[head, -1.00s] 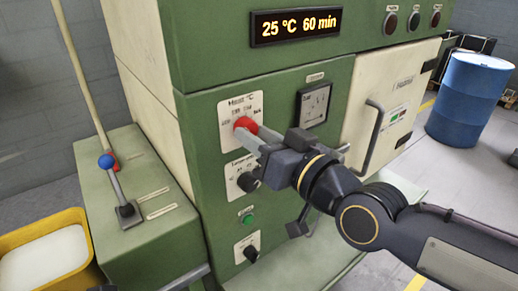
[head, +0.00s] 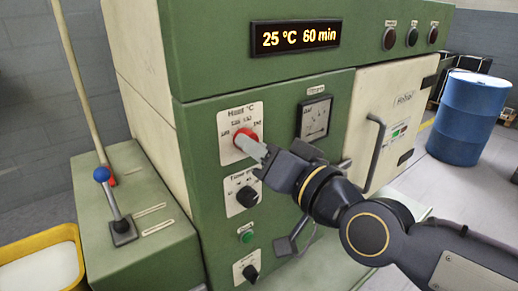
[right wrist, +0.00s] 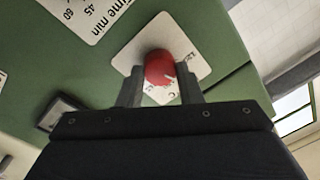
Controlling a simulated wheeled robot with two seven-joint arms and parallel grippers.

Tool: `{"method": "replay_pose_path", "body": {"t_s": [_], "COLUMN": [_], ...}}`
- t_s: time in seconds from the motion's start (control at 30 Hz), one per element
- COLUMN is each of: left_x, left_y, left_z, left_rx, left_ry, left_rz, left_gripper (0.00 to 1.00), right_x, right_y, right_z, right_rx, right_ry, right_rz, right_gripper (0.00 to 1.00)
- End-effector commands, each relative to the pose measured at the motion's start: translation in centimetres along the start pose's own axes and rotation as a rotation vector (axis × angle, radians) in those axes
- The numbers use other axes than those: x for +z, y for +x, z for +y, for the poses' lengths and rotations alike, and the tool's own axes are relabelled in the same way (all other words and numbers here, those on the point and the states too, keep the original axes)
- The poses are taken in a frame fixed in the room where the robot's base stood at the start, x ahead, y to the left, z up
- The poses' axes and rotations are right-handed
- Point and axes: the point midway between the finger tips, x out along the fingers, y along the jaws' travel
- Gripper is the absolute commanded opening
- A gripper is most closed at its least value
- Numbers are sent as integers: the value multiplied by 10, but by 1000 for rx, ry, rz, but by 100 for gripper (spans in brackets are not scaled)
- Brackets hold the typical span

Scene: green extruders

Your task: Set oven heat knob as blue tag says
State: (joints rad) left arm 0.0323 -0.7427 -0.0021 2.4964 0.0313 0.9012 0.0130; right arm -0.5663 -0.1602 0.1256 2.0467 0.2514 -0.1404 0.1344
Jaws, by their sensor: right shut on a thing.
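The red heat knob (head: 243,134) sits on the white "Heat °C" plate (head: 227,126) on the green oven panel. My right gripper (head: 252,145) is at the knob, shut on it. In the right wrist view the red knob (right wrist: 164,68) shows between the two fingers of my right gripper (right wrist: 160,88), with a white pointer mark on it. The fingers hide part of the plate, so the exact setting is hard to read. The display (head: 297,38) reads 25 °C 60 min. No blue tag is visible. My left gripper is not in view.
Below are a black time knob (head: 247,196), a green button (head: 247,237) and another black knob (head: 250,273). A gauge (head: 314,118) and the oven door handle (head: 374,150) are to the right.

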Motion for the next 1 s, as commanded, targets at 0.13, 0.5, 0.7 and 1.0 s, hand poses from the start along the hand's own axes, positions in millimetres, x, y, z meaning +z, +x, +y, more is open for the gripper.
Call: {"method": "replay_pose_path", "body": {"t_s": [0.13,0.5,0.7,1.0], "left_x": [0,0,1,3], "left_y": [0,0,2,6], "left_z": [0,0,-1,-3], "left_rx": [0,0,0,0], "left_ry": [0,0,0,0], "left_rz": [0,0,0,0], "left_gripper": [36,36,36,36], "right_x": [1,0,0,0], "right_y": [0,0,-14,-64], "right_z": [0,0,0,0], "right_rx": [0,0,0,0], "right_ry": [-1,-1,-1,-2], "right_rz": [-3,-1,2,3], "right_gripper": [35,54,54,54]}}
